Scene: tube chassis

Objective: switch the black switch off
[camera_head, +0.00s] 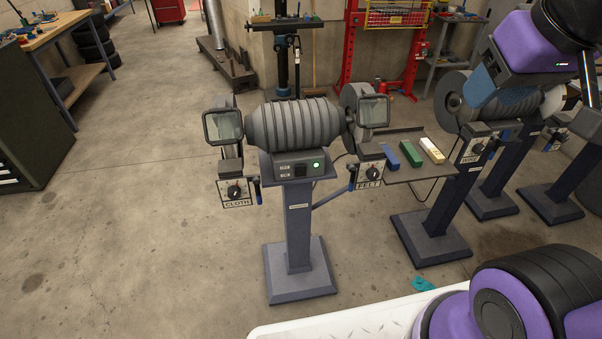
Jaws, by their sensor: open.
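The black switch (300,170) is a small dark square on the front control panel of the grey bench grinder (296,123), in the middle of the view. A small lamp (316,165) to its right glows green. The switch is too small to read its position. My gripper (540,92) is at the upper right, beneath my purple arm, well away to the right of the switch and apart from it. It looks open and empty, though its fingertips are hard to make out.
Knob boxes labelled CLOTH (236,193) and FELT (370,175) flank the grinder panel, below eye shields. A side shelf (425,172) holds blue, green and yellow-white bars. More pedestal machines stand at right. The floor (150,230) at left is clear.

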